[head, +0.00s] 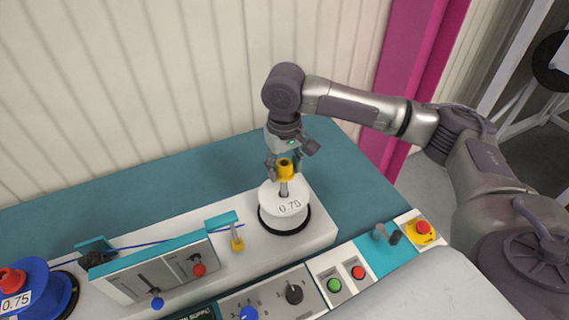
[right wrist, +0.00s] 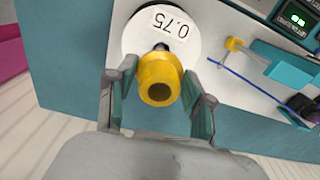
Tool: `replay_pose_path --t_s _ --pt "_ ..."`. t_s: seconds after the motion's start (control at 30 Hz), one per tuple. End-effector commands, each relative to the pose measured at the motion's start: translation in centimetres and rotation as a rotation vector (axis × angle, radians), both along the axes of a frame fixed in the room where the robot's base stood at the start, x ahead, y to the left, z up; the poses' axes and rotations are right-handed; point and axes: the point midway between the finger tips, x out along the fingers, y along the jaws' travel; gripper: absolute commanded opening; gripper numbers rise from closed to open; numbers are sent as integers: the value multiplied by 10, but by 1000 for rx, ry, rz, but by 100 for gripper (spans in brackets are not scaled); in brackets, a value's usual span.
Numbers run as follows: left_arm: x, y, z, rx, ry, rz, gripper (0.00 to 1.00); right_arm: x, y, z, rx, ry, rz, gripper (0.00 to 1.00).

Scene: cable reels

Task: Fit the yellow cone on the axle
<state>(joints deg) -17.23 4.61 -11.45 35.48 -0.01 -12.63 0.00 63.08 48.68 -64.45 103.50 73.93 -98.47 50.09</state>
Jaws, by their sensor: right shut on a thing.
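The yellow cone (head: 285,167) is in my right gripper (head: 285,165), in the head view, over the white reel. In the right wrist view the cone (right wrist: 159,80) shows its round bore, between the two fingers of my right gripper (right wrist: 160,100). The metal axle (head: 284,188) stands up from the middle of the white reel (head: 285,208) marked 0.75. The cone is at the upper part of the axle; I cannot tell how far it sits over it. A dark piece of the axle (right wrist: 161,47) shows behind the cone. My left gripper is not in view.
A blue reel (head: 55,290) with a red knob is at the far left. The front panel holds knobs, buttons and a red emergency stop (head: 423,227).

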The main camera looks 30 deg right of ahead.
Motion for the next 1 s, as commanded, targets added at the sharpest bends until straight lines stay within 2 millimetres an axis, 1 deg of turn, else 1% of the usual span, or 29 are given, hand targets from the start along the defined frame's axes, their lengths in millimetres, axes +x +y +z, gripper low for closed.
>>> replay_pose_path --t_s 0.37,0.8,1.0 --pt "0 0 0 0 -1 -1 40 0 0 -1 0 0 0 17" --pt "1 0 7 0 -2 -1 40 0 0 -12 0 1 0 17" --pt "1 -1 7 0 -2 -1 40 0 0 -13 0 0 0 17"
